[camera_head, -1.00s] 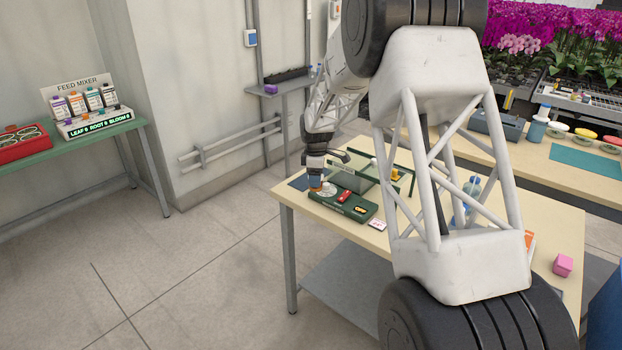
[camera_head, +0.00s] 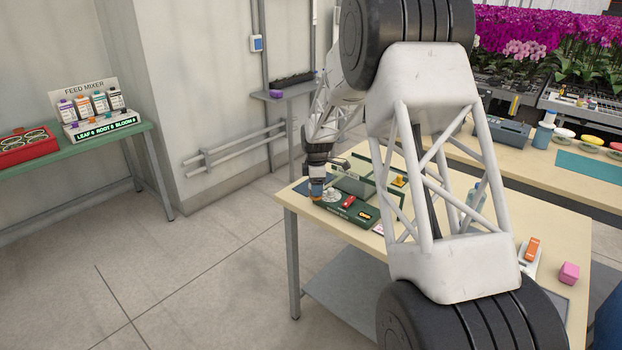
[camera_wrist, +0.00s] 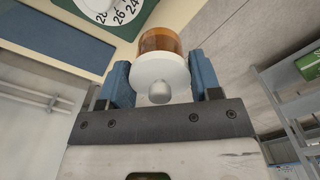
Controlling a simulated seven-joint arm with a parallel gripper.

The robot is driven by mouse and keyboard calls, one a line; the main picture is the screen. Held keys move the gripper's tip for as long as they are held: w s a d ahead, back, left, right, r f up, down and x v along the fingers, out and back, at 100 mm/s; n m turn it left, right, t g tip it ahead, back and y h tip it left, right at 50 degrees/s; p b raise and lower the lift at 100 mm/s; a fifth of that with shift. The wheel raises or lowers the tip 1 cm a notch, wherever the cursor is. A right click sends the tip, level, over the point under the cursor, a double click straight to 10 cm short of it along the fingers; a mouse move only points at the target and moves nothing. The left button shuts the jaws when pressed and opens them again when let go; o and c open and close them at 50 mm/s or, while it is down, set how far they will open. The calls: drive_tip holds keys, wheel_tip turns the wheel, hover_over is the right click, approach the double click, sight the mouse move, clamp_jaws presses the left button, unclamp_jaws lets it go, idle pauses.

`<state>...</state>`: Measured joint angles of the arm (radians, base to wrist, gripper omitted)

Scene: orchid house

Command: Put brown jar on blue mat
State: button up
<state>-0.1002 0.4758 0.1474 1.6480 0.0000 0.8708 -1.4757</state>
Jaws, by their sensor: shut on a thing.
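The brown jar (camera_wrist: 160,40), amber with a white knobbed lid, is between the blue fingers of my gripper (camera_wrist: 160,82) in the wrist view. My gripper is shut on it. In the head view, my gripper (camera_head: 317,184) points down at the far left corner of the cream table, with the jar's orange-brown bottom (camera_head: 316,197) low between the fingertips. Whether the jar touches anything below is unclear. The blue mat (camera_head: 301,188) shows as a dark patch beside my gripper, partly hidden. A dark slate sheet (camera_wrist: 55,35), apparently this mat, shows in the wrist view.
A green board with a white dial (camera_head: 332,195) and a red item (camera_head: 349,201) lies just right of my gripper. A clear-walled green frame (camera_head: 358,182) stands behind it. A pink block (camera_head: 569,273) and orange-topped device (camera_head: 532,249) sit at the table's right.

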drive_tip(key=shift+w+a+f, duration=0.2)
drive_tip(key=shift+w+a, duration=0.05)
drive_tip(key=shift+w, duration=2.25)
drive_tip(key=shift+w+a+f, duration=0.25)
drive_tip(key=shift+w, duration=2.25)
drive_tip(key=shift+w+a+f, duration=0.2)
drive_tip(key=shift+w+a, duration=0.05)
drive_tip(key=shift+w, duration=2.25)
drive_tip(key=shift+f, duration=1.75)
drive_tip(key=shift+f, duration=0.1)
drive_tip(key=o, duration=1)
wheel_tip(320, 180, up, 12)
drive_tip(key=shift+r, duration=0.1)
